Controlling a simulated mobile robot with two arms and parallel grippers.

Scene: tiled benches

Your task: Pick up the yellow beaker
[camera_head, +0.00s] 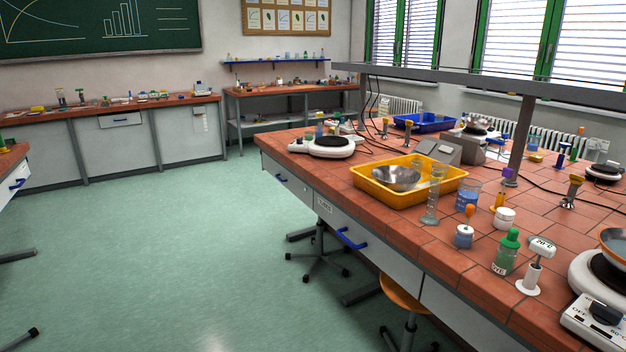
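I cannot clearly make out a yellow beaker in the head view. A small yellow-orange vessel (499,201) stands on the tiled bench (400,216), but its shape is too small to tell for sure. A glass beaker with blue contents (467,196) stands to its left, beside a tall clear measuring cylinder (431,200). Neither of my grippers is in view.
A yellow tray (376,191) holds a metal bowl (397,178). A green-capped bottle (507,252), white jar (504,218) and hotplate (331,146) stand on the bench. Stools (404,294) stand at its near side. Open green floor (170,250) lies to the left.

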